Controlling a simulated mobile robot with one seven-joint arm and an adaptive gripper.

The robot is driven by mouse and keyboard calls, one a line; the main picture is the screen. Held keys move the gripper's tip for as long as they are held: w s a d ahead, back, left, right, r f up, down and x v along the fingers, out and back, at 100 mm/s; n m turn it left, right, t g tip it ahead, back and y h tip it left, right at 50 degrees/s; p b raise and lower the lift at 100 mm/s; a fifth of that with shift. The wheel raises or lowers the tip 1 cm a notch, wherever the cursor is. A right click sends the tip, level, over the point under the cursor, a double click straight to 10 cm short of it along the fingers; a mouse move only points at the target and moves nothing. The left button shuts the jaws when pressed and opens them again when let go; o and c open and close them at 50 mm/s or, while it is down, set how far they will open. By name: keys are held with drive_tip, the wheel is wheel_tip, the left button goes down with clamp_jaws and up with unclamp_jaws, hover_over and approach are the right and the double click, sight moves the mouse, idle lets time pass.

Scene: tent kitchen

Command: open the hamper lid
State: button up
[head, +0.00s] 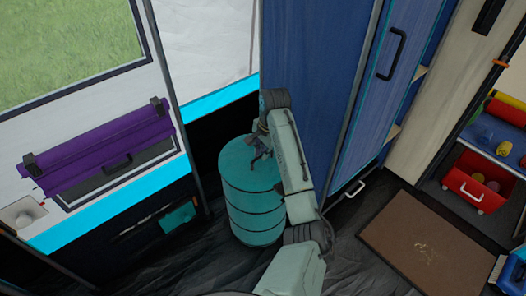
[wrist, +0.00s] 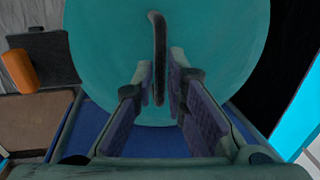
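The hamper (head: 252,210) is a teal upright cylinder on the floor in the middle of the head view. Its round lid (head: 238,160) sits flat on top and looks closed. In the wrist view the lid (wrist: 215,40) fills the middle, with a dark narrow handle (wrist: 158,45) running across it. My gripper (head: 260,153) is over the lid, pointing down at it. In the wrist view my gripper (wrist: 157,88) is open, with one finger on each side of the handle's near end. I cannot tell whether a finger touches it.
A blue cabinet (head: 310,60) stands right behind the hamper. A purple rolled item (head: 95,145) is on the tent wall at left. A brown mat (head: 425,245) lies at right, near shelves with a red bin (head: 475,185). Dark floor lies in front.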

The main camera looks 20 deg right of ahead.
clamp_jaws()
idle(0.3)
drive_tip(key=shift+r, duration=0.1)
